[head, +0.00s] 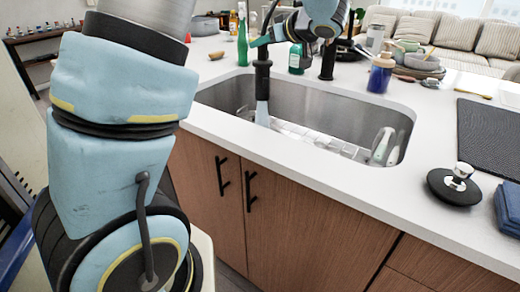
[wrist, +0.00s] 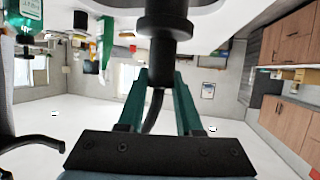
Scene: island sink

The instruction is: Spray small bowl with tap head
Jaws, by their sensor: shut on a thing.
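My gripper (head: 261,42) is above the left part of the sink, with its green fingers shut on the black tap head (head: 262,72). The tap head points down, and a pale stream of water (head: 262,112) runs from it into the sink (head: 330,112). In the wrist view the tap head (wrist: 165,28) and its hose lie between the two green fingers (wrist: 158,85). I cannot make out a small bowl in the sink; the near rim hides part of the floor there.
A wire rack (head: 315,137) and a pale green-and-white item (head: 382,145) are in the sink. A blue bottle (head: 381,73), stacked dishes (head: 420,62) and a black lid (head: 453,188) stand on the counter. A green bottle (head: 242,45) is left of the gripper.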

